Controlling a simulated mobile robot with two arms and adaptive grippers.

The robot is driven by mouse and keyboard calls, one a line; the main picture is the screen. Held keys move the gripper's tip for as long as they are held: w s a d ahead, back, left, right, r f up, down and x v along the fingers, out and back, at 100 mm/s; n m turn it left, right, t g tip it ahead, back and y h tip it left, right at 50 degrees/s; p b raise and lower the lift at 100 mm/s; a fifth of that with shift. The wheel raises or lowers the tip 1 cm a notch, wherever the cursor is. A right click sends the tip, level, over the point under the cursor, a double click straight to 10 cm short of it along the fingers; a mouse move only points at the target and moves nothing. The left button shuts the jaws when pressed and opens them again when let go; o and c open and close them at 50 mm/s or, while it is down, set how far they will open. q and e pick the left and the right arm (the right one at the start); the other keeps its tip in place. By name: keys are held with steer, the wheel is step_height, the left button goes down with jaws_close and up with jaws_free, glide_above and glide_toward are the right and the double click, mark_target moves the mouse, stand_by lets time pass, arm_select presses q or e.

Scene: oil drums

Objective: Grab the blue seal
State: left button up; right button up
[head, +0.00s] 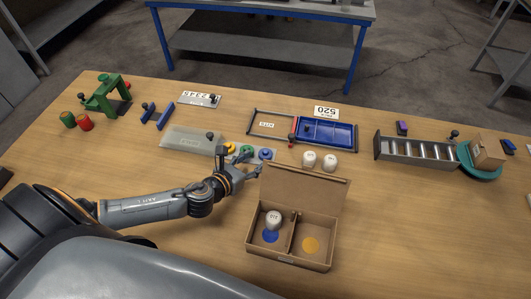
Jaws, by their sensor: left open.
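The blue seal (265,154) is a small blue ring with a dark centre. It sits at the right end of a row with a green seal (246,150) and a yellow seal (230,148), near the middle of the table. My left gripper (248,164) is open and empty, just in front of the green and blue seals. Its fingers point toward the row. It is close to the blue seal, but I cannot tell whether they touch. My right gripper is not in view.
An open cardboard box (327,188) with two compartments stands right of my left arm, holding a white drum (273,219). Two white drums (309,159) stand behind it. A translucent lid (192,140) lies left of the seals, a blue tray (327,133) behind.

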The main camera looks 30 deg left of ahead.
mark_target(264, 155)
arm_select(q)
steer(key=p+x, duration=0.1)
steer(key=x, duration=0.2)
steer(key=shift+d+r, duration=0.1)
steer(key=shift+r, duration=0.1)
steer(key=shift+x, duration=0.9)
steer(key=shift+s+f, duration=0.1)
steer(key=shift+f, duration=0.15)
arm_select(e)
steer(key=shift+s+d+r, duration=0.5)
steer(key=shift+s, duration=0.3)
arm_select(q)
steer(key=c, duration=0.6)
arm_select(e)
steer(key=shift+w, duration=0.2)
